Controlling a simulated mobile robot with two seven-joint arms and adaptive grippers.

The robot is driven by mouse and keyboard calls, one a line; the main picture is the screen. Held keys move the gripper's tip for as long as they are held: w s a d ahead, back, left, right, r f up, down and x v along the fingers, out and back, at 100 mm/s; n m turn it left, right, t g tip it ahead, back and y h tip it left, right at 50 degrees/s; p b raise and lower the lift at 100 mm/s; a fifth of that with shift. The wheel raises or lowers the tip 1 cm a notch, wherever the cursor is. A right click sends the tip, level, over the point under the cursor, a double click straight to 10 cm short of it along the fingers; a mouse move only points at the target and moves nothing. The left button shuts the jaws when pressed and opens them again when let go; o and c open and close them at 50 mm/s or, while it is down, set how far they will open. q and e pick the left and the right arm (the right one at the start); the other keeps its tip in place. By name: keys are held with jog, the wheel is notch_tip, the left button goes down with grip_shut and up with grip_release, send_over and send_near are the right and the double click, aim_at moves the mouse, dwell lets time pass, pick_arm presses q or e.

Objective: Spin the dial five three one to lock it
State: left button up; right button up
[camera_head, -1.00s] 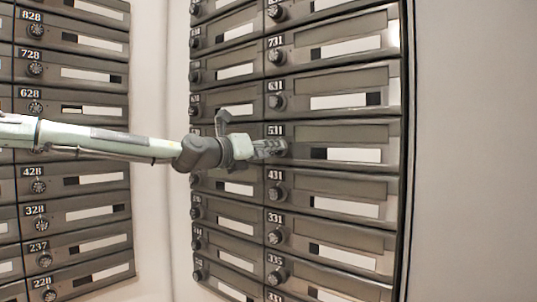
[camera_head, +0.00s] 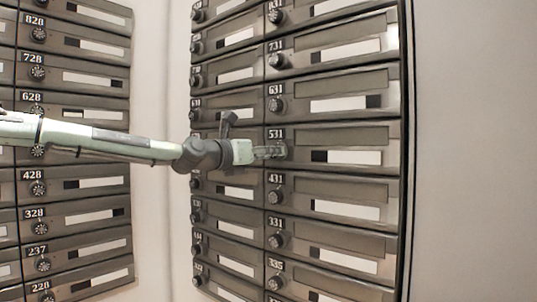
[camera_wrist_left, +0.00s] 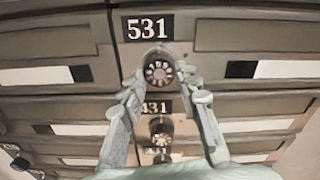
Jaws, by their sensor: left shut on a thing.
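The dial of mailbox 531 (camera_wrist_left: 158,70) is a dark round knob with light marks, below the 531 plate (camera_wrist_left: 148,28) in the left wrist view. My left gripper (camera_wrist_left: 161,80) is shut on this dial, with one finger at each side of it. In the head view, my left gripper (camera_head: 268,151) reaches in from the left to the 531 door (camera_head: 345,135), and its fingers mostly hide the dial. The dial's exact setting is too small to read. My right gripper is not in view.
Similar doors with dials surround it: 631 (camera_head: 340,78) above and 431 (camera_head: 340,187) below. The 431 dial (camera_wrist_left: 161,130) lies under the fingers in the wrist view. Another mailbox bank (camera_head: 85,170) stands left. A bare wall (camera_head: 470,150) is at right.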

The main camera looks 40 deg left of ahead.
pick_arm(q)
jog(key=o, duration=1.2)
jog(key=shift+c, duration=0.2)
jog(key=s, duration=1.2)
jog(key=shift+a, duration=0.45)
